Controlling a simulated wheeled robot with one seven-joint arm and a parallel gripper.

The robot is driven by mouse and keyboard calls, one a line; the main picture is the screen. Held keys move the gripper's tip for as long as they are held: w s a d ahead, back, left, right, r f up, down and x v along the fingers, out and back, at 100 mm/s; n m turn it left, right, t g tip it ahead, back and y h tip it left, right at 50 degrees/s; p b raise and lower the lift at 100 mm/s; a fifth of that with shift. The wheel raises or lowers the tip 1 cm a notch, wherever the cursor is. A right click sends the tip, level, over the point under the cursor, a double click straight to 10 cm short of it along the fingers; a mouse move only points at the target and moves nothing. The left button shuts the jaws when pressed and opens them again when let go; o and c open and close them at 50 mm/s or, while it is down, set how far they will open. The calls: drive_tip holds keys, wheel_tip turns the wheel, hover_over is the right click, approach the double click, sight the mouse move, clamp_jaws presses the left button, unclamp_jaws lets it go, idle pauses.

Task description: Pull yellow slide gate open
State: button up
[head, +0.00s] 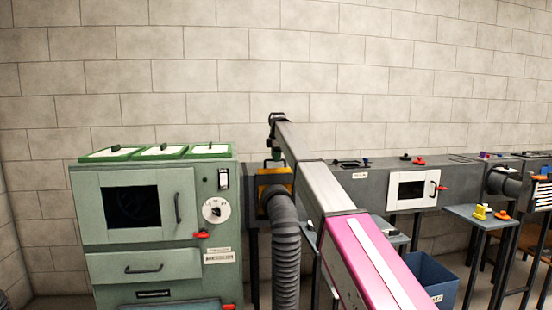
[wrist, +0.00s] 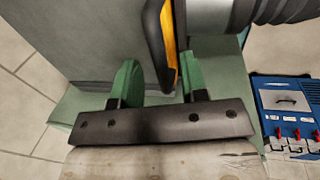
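The yellow slide gate (head: 276,176) stands at the duct joint beside the green cabinet, above a grey ribbed hose. In the wrist view the yellow gate (wrist: 169,38) has a black edge or handle (wrist: 154,45) on its left side. My gripper (head: 272,162) is over the gate's top in the head view, and my arm partly hides that area. In the wrist view my gripper's green fingers (wrist: 159,62) are spread apart. The gate's end lies between them, closer to the right finger. A gap shows at the left finger; contact on the right is unclear.
The green cabinet (head: 140,255) stands close on the left. The ribbed hose (head: 286,250) hangs below the gate. A grey duct with a white-framed window (head: 412,190) runs right. A small table (head: 480,216) and a blue bin (head: 432,278) stand at right.

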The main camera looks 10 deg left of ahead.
drive_tip(key=shift+f, duration=0.25)
clamp_jaws()
drive_tip(key=shift+r, duration=0.15)
wheel_tip(320, 180, up, 11)
drive_tip(key=shift+r, duration=0.15)
drive_tip(key=shift+w, duration=0.1)
unclamp_jaws()
drive_tip(key=shift+r, duration=0.1)
